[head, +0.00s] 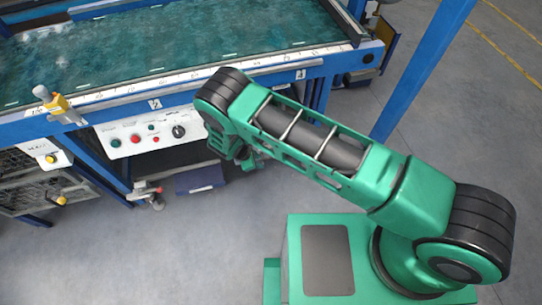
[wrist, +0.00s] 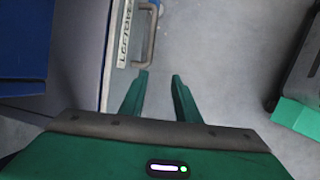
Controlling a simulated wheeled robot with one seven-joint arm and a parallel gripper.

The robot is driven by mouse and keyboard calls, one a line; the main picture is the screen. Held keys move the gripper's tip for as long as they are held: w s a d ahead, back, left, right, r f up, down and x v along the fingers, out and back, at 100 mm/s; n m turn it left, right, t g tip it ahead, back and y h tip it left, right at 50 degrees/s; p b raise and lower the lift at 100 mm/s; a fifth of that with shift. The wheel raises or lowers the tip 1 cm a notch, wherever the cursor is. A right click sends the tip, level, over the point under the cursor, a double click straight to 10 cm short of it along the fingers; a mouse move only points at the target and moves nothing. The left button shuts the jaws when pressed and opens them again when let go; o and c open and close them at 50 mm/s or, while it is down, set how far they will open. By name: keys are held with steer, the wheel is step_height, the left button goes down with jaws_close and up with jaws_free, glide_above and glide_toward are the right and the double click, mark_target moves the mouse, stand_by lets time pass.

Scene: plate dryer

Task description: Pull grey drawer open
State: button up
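In the wrist view, a light grey front with a printed label, which looks like the grey drawer (wrist: 117,50), runs along the left. A curved metal handle (wrist: 152,38) stands out from its right side, near the top of the picture. My gripper (wrist: 160,76) is open, its two green fingers apart with nothing between them. The fingertips are below the handle in the picture and do not hold it. In the head view, my gripper (head: 250,161) is partly hidden behind my arm beside the blue machine frame, and I cannot make out the drawer there.
The blue machine table (head: 190,100) fills the upper left. Its control panel (head: 150,137) with buttons is left of my arm. A yellow-and-white clamp-like part (head: 58,104) sits on the table's front edge. A blue post (head: 420,70) stands at right. Grey floor (head: 130,250) is open in front.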

mark_target(271, 158)
steer(key=shift+w+d+f, duration=0.75)
steer(key=shift+w+d, duration=0.15)
steer(key=shift+d, duration=0.1)
steer(key=shift+w+d+f, duration=0.75)
steer(key=shift+w+d, duration=0.1)
steer(key=shift+d, duration=0.15)
steer(key=shift+w+d+f, duration=0.75)
steer(key=shift+w+d, duration=0.15)
steer(key=shift+d, duration=0.1)
jaws_close()
